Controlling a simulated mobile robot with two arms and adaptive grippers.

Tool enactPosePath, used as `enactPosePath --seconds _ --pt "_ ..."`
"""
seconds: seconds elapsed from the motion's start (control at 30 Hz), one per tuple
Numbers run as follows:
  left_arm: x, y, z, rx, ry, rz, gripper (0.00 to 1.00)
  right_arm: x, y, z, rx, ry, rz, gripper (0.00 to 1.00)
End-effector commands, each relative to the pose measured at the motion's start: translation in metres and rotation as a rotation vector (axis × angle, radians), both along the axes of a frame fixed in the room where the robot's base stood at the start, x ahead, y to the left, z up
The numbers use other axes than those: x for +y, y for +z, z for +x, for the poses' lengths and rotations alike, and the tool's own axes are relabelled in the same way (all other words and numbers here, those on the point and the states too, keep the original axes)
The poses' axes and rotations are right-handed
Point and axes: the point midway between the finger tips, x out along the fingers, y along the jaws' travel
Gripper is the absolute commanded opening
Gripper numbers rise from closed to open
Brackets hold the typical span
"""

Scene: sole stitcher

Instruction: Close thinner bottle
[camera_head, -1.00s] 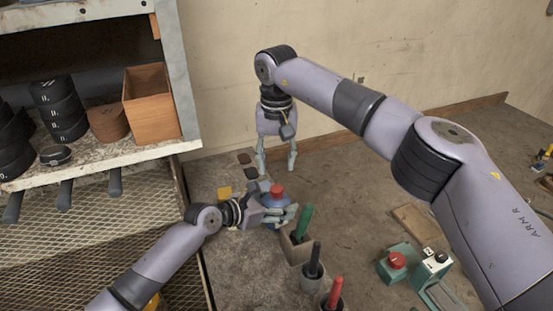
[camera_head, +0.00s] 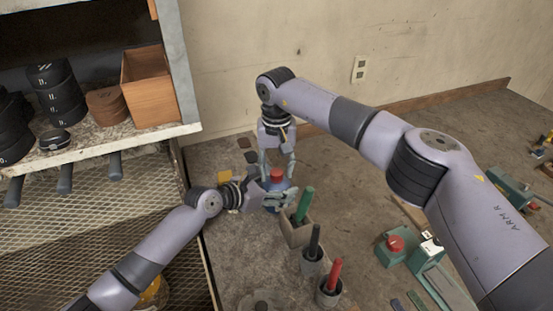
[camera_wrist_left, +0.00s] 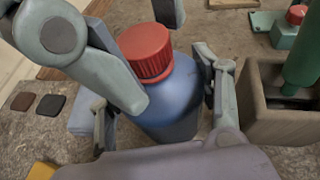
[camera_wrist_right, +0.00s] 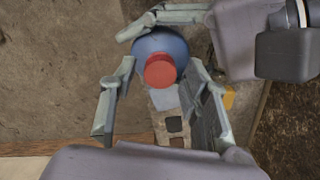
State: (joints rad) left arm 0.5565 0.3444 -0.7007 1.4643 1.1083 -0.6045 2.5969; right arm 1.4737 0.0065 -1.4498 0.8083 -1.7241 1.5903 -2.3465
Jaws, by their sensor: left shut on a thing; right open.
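The thinner bottle is blue with a red cap on its top. The blue body (camera_wrist_left: 175,98) stands upright between the fingers of my left gripper (camera_wrist_left: 165,105), which is shut on it. The red cap (camera_wrist_left: 146,50) sits on the bottle's neck; I cannot tell how tight it is. My right gripper (camera_wrist_right: 163,100) is open above the bottle, with its fingers on either side of the red cap (camera_wrist_right: 160,70) and apart from it. In the head view the right gripper (camera_head: 277,165) points down over the cap (camera_head: 277,175).
A holder with a green-handled tool (camera_head: 303,205) stands right beside the bottle. Cups with a black handle (camera_head: 314,243) and a red handle (camera_head: 333,275) stand nearer. A shelf (camera_head: 100,150) with black rolls is at left. Green devices with a red button (camera_head: 395,244) lie at right.

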Motion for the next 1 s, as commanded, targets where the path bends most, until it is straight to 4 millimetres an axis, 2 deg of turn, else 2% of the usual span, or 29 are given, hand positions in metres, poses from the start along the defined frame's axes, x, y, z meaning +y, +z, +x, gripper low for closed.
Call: enactPosePath --seconds 0.27,0.9,1.0 --pt "0.0000 0.0000 0.0000 0.000 0.000 0.000 0.00 0.0000 -0.0015 -0.0001 0.000 0.000 0.000 0.43" --pt "0.0000 -0.0001 -0.0001 0.000 0.000 0.000 0.00 0.0001 -0.0012 -0.0001 0.000 0.000 0.000 0.01" --pt "0.0000 -0.0001 -0.0001 0.000 0.000 0.000 0.00 0.0001 -0.0012 0.0000 0.000 0.000 0.000 0.00"
